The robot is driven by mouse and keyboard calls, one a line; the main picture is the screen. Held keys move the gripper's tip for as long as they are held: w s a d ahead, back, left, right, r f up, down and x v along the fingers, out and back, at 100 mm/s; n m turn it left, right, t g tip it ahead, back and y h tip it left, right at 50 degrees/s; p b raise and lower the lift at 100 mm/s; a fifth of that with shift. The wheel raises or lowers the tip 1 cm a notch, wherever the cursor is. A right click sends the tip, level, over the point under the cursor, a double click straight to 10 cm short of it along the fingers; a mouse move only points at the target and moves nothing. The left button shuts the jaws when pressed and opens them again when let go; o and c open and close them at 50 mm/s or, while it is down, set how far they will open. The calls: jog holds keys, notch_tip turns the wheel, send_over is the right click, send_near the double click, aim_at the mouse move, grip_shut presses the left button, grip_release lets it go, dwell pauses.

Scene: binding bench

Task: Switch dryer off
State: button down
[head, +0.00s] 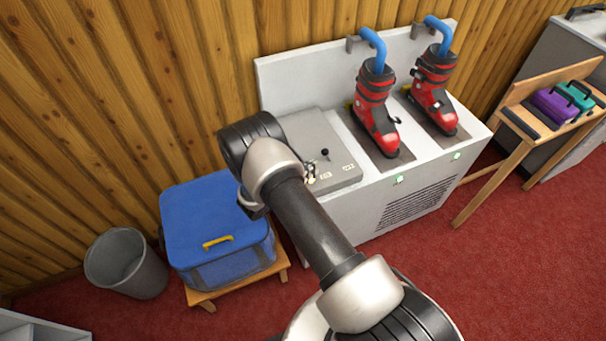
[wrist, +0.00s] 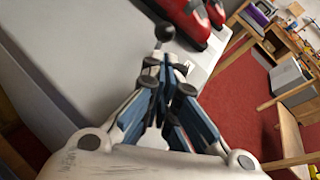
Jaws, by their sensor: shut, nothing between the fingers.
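The dryer (head: 425,190) is a white cabinet with a raised back panel against the wood wall. A grey control box (head: 290,130) sits on its left end, with a lever topped by a black ball knob (head: 325,152). In the wrist view the knob (wrist: 164,31) stands just beyond my fingertips, on a short stem. My gripper (wrist: 168,78) is shut and empty, its fingers together close to the lever; I cannot tell whether they touch it. In the head view my gripper (head: 312,170) is over the box's front part, partly hidden by my arm. Two green lights (head: 399,179) glow on the cabinet front.
Two red-and-black ski boots (head: 376,110) stand on the dryer under blue tubes, right of the control box. A blue bag (head: 212,230) on a low wooden stool and a grey bin (head: 127,262) are at left. A wooden bench (head: 520,150) is at right.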

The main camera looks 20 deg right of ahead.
jog(key=shift+b+x, duration=0.3)
jog(key=shift+x, duration=1.4)
jog(key=shift+r, duration=0.15)
jog(key=shift+d+r+y+p, duration=0.2)
jog(key=shift+y+p, duration=0.1)
jog(key=shift+p, duration=0.15)
jog(key=shift+d+r+y+p, duration=0.15)
jog(key=shift+r+y+p, duration=0.05)
jog(key=shift+y+p, duration=0.25)
jog(key=shift+d+r+m+g+y+p, duration=0.2)
jog(key=shift+r+m+g+y+p, duration=0.1)
jog(key=shift+m+p, duration=0.1)
jog(key=shift+d+r+y+p, duration=0.45)
jog(key=shift+d+y+p, duration=0.2)
jog(key=shift+y, duration=0.3)
jog(key=shift+d+r+m+g+y, duration=0.15)
jog(key=shift+d+m+g+y, duration=0.2)
jog(key=shift+d+y, duration=0.35)
jog(key=shift+w+d+r+b, duration=0.1)
jog(key=shift+d+r+b, duration=0.1)
jog(key=shift+d+b, duration=0.6)
